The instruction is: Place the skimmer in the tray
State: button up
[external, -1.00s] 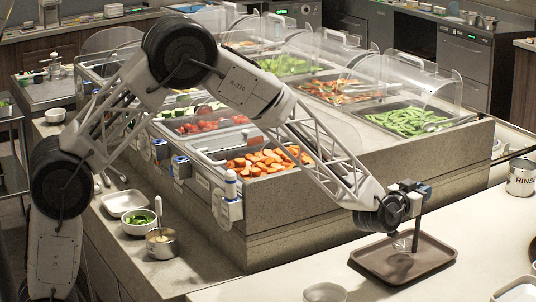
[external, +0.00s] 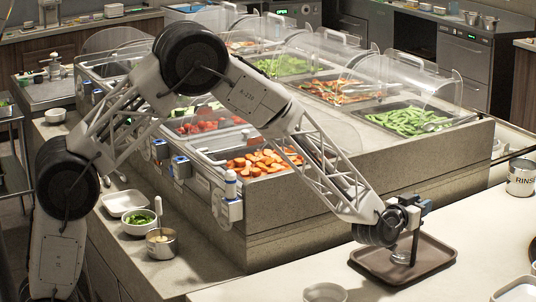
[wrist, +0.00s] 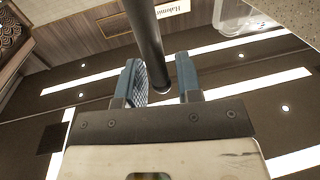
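The skimmer (external: 415,240) stands nearly upright with its dark handle up and its pale wire head low over the brown tray (external: 372,271). Whether the head touches the tray floor is hard to tell. My gripper (external: 416,201) is at the top of the handle, above the tray's back part. In the wrist view, the dark handle (wrist: 149,40) ends between the two blue fingers of my gripper (wrist: 160,75). It lies near the left finger, and a narrow gap shows between it and the right finger, so the fingers look slightly open around it.
A clear bowl (external: 325,293) stands left of the tray at the counter's front. A metal RINSE pot (external: 521,178) and a white dish (external: 517,291) are to the right. The food bar (external: 340,205) with clear covers rises behind the tray. Counter around the tray is bare.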

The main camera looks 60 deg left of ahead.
jog(key=shift+o, duration=0.7)
jog(key=shift+r, duration=0.15)
jog(key=s+d, duration=0.2)
jog(key=s, duration=1)
dwell(0.4)
